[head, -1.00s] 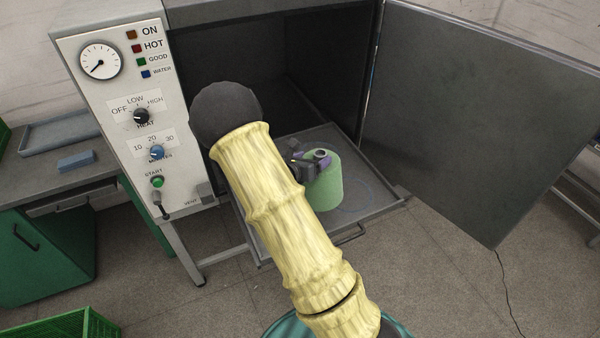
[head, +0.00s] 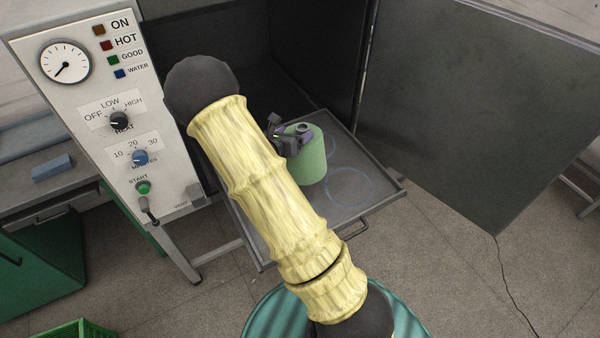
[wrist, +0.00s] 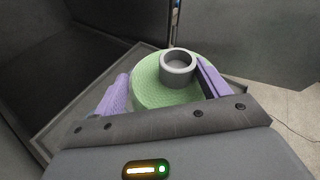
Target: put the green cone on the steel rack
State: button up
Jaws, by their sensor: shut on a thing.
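The green cone (head: 306,160) is upright at the pulled-out grey tray of the open chamber, with a grey tube end at its top. I cannot tell whether its base touches the tray. My gripper (head: 294,135) is shut on the cone near its top. In the wrist view, the purple fingers of my gripper (wrist: 160,90) are on both sides of the green cone (wrist: 150,88), and the grey tube stands up between them. My yellow-sleeved arm hides part of the tray. I see no thing that is clearly the steel rack.
The tray (head: 383,194) has blue circle marks and free room right of the cone. The dark door (head: 460,110) stands open on the right. A control panel (head: 110,120) stands left. A grey bench (head: 70,205) and green crate (head: 75,330) are further left.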

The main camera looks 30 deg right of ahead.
aim_at(308, 167)
jog(key=shift+f+p, duration=0.6)
jog(key=shift+f, duration=2.3)
jog(key=shift+f+p, duration=0.45)
jog(key=shift+f, duration=1.6)
jog(key=o, duration=2.1)
